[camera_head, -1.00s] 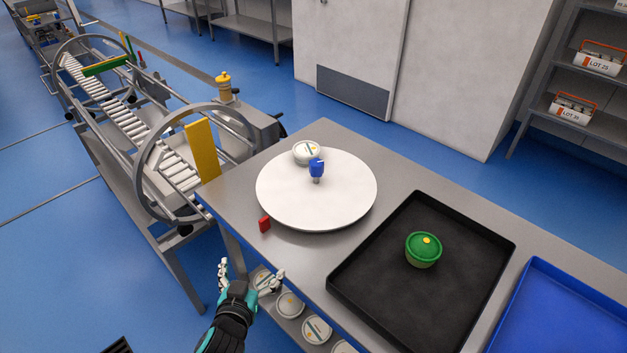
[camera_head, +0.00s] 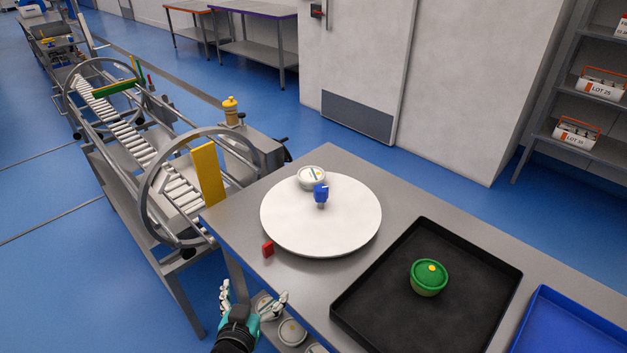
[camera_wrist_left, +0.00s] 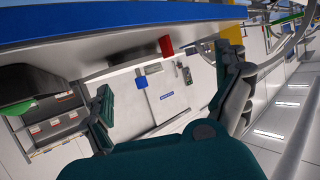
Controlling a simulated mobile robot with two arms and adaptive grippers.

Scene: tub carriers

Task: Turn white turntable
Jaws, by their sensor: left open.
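The white turntable (camera_head: 318,230) is a round disc on the grey metal table. A blue knob-like handle (camera_head: 321,192) stands up on it. A white tub with a lid (camera_head: 311,177) sits at its far edge. A small red block (camera_head: 268,249) is at the table edge beside the turntable. My left gripper (camera_head: 254,301) is open and empty, in front of the table edge and below the turntable, apart from it. In the left wrist view its spread fingers (camera_wrist_left: 170,100) show with a red piece (camera_wrist_left: 166,46) above them. My right gripper is not in view.
A black tray (camera_head: 401,325) with a green tub (camera_head: 429,277) stands right of the turntable. A blue tray (camera_head: 570,335) is farther right. A roller conveyor (camera_head: 125,132) with rings and a yellow plate (camera_head: 208,174) stands left. Lidded tubs (camera_head: 292,332) lie below the table.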

